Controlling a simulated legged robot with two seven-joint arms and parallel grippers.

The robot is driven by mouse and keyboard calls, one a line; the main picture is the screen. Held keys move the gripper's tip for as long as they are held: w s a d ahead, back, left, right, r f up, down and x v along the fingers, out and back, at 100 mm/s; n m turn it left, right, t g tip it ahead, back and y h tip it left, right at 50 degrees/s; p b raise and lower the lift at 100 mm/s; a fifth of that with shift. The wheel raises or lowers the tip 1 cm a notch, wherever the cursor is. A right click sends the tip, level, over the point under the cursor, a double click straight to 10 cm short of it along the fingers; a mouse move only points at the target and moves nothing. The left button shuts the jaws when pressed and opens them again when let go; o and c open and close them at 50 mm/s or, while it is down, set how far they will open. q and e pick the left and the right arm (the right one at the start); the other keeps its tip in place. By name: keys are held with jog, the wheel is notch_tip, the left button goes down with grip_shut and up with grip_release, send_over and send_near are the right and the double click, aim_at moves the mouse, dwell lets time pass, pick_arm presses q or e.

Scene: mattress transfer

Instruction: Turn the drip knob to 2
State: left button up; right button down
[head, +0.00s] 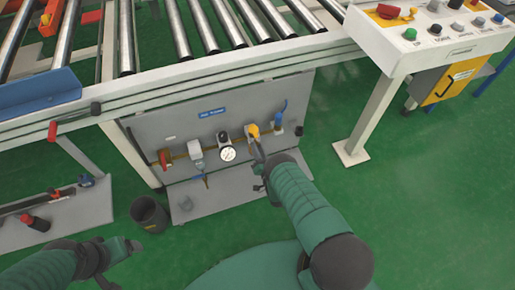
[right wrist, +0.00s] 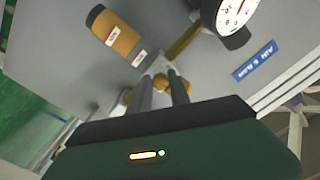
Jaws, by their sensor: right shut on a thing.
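The grey panel (head: 220,110) under the roller conveyor carries a row of air fittings. A yellow fitting (head: 253,131) sits right of the round white gauge (head: 228,154). My right gripper (head: 257,149) reaches it from below in the head view. In the right wrist view my right gripper (right wrist: 162,92) is shut on a small brass-coloured drip knob (right wrist: 160,84), mostly hidden by its fingers. An amber bowl (right wrist: 124,40) with white labels is beside it. The knob's numbers cannot be read. My left gripper (head: 122,252) is low at left, away from the panel; its jaws are unclear.
A red knob (head: 165,159) and a blue handle (head: 281,113) are at the panel's ends. A dark bin (head: 149,214) stands on the green floor. The conveyor frame (head: 220,77) overhangs the panel. A control console (head: 440,45) stands at right.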

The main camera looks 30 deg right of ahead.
jog(key=shift+d+m, duration=0.1)
jog(key=shift+m, duration=0.7)
jog(key=c, duration=1.2)
grip_release()
